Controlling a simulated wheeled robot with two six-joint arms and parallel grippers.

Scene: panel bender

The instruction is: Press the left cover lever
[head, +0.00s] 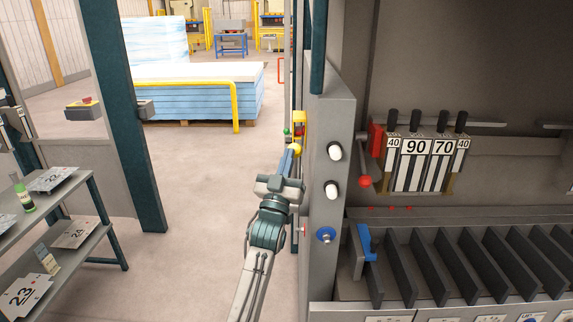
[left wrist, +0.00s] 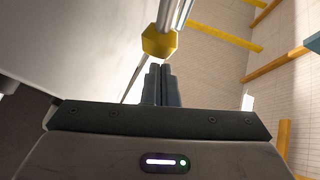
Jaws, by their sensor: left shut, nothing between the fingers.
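A lever with a yellow knob (head: 295,149) sits on the left side of the grey machine post. In the left wrist view the yellow knob (left wrist: 159,43) hangs on a metal rod (left wrist: 176,14), just beyond my fingertips. My left gripper (head: 289,153) is shut and empty, pointing up at the knob. Its closed fingers also show in the left wrist view (left wrist: 160,72). Whether they touch the knob I cannot tell. My right gripper is not in view.
The grey post (head: 332,140) stands close right of my left arm. A red lever (head: 365,181) and several numbered tools (head: 415,146) are further right. A shelf cart (head: 70,228) stands at the left. The floor between is clear.

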